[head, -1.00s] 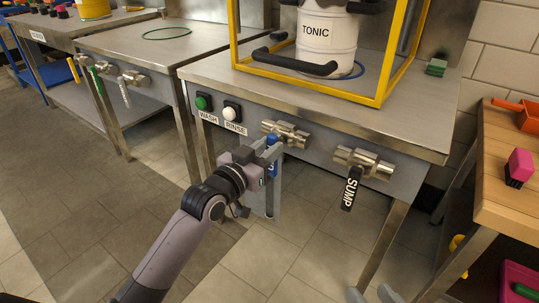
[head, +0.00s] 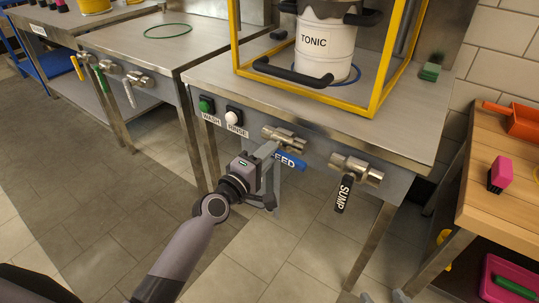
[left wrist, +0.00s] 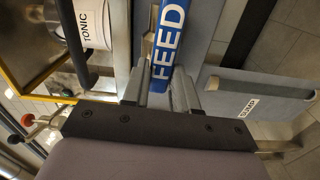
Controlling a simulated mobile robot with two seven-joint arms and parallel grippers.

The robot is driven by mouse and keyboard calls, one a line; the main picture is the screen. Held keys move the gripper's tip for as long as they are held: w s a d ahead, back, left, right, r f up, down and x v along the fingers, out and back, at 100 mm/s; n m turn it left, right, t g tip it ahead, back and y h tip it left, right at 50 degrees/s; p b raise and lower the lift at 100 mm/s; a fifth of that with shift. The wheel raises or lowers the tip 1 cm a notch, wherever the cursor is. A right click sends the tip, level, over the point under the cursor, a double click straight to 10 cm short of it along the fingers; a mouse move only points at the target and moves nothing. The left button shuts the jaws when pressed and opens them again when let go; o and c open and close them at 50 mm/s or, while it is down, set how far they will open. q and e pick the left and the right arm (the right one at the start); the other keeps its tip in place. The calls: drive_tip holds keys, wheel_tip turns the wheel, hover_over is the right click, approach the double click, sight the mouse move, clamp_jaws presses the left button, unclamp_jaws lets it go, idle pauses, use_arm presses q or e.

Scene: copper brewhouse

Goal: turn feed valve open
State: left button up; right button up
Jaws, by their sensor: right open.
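The feed valve has a metal body (head: 284,138) on the front of the steel bench. Its blue FEED handle (head: 291,161) slants down to the right; in the left wrist view the handle (left wrist: 168,38) shows large from the top edge down to the fingers. My left gripper (head: 274,155) is at the handle, its fingers overlapping the handle's left end in the head view. Whether they grip it or only touch it is unclear. Fingertips of my right gripper (head: 383,297) show apart at the bottom edge, away from the valve.
The sump valve (head: 355,168) is to the right, its black SUMP handle (head: 343,194) hanging down. WASH (head: 206,104) and RINSE (head: 233,117) buttons are to the left. A yellow frame (head: 375,112) around the TONIC keg (head: 325,45) stands above.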

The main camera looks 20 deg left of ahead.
use_arm(q)
drive_tip(key=shift+o, duration=0.7)
drive_tip(key=p+v, duration=0.1)
drive_tip(key=v, duration=0.5)
